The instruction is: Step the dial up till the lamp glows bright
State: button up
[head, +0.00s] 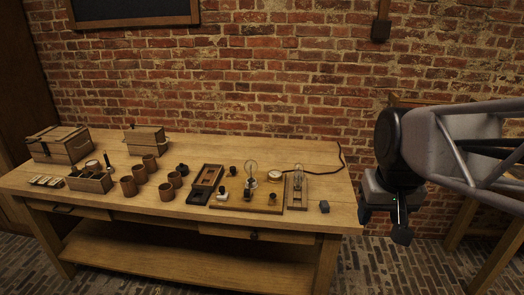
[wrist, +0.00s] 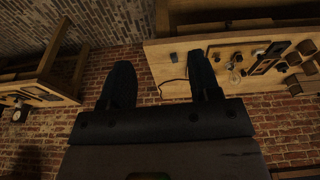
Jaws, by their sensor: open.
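A glass lamp bulb (head: 250,168) stands upright on a flat wooden board (head: 265,208) at the right part of the bench. It looks clear, with no bright glow. A round pale-faced instrument (head: 275,175) sits at the board's back right. Small dark and white fittings (head: 222,195) stand along the board's left side. Which part is the dial is too small to tell. My gripper (head: 400,232) is off the bench's right end, well apart from the board. In the wrist view my gripper (wrist: 160,62) shows two spread dark fingers with nothing between them.
Several brown jars (head: 166,191), an open tray (head: 207,178) and wooden boxes (head: 60,145) fill the left and middle. A dark cable (head: 342,155) lies at the back right.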

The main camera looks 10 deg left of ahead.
jog(key=w+a+r+n, duration=0.1)
jog(key=w+a, duration=0.1)
jog(key=w, duration=0.4)
jog(key=w+a+r, duration=0.2)
jog(key=w, duration=0.4)
jog(key=n+g, duration=0.2)
jog(key=n, duration=0.3)
send_over(233, 167)
jog(key=f, duration=2.6)
jog(key=shift+s+d+f, duration=0.1)
jog(key=shift+s+d, duration=0.15)
jog(key=shift+s, duration=0.05)
jog(key=shift+w+a+f, duration=0.15)
jog(key=shift+a+f, duration=0.1)
jog(key=shift+a, duration=0.05)
jog(key=shift+f, duration=0.1)
jog(key=shift+f, duration=3.85)
